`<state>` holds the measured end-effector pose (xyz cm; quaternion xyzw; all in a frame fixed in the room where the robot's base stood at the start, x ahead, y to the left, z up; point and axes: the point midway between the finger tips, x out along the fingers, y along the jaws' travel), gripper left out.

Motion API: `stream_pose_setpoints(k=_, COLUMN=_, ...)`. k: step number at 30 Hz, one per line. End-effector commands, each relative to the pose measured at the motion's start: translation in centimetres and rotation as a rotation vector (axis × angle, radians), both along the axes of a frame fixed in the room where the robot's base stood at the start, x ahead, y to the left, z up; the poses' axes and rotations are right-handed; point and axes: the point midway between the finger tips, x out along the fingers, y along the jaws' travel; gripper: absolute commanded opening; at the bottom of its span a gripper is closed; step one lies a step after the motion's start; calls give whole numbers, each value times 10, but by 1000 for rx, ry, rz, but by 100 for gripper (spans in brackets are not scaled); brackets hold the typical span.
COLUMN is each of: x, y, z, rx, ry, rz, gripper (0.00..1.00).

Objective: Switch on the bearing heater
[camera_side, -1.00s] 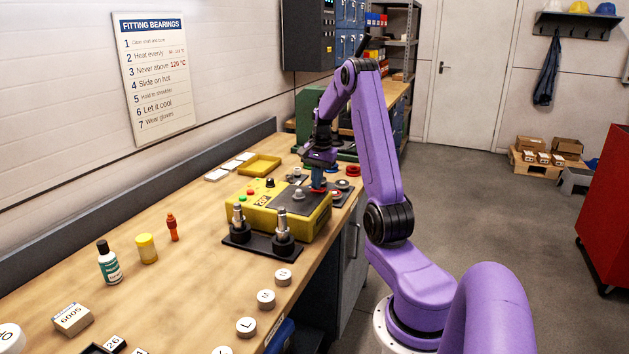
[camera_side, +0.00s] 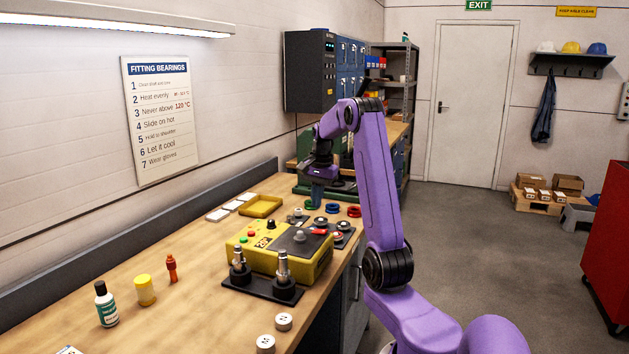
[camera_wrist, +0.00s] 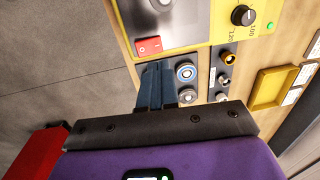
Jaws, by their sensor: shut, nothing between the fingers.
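The bearing heater (camera_side: 290,258) is a yellow box with a dark grey top on the bench. Its red rocker switch (camera_side: 319,231) is at the far right end; it also shows in the wrist view (camera_wrist: 148,46), where I cannot tell which side is pressed. A black knob (camera_wrist: 243,15) with temperature marks and a bright green lamp (camera_wrist: 270,27) are on its yellow panel. My gripper (camera_side: 317,204) points down above the switch end, apart from it. In the wrist view its blue fingers (camera_wrist: 157,68) are together and empty, just beside the switch.
Small trays with bearings (camera_wrist: 186,72) and coloured rings (camera_side: 332,208) lie beyond the heater. Two metal posts on a black base (camera_side: 262,288) stand in front. A yellow tray (camera_side: 261,206), bottle (camera_side: 106,305) and yellow pot (camera_side: 145,290) are on the bench.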

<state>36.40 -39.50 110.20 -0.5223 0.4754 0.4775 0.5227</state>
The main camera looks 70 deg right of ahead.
Motion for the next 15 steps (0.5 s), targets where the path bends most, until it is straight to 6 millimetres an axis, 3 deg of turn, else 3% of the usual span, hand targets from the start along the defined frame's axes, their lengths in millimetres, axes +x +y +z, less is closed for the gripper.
stream_pose_setpoints(k=6, x=6, y=-1, z=42, rx=-3, ry=-2, rz=-1, gripper=0)
stream_pose_setpoints(k=15, x=9, y=0, z=65, rx=0, ry=1, rz=-1, gripper=0)
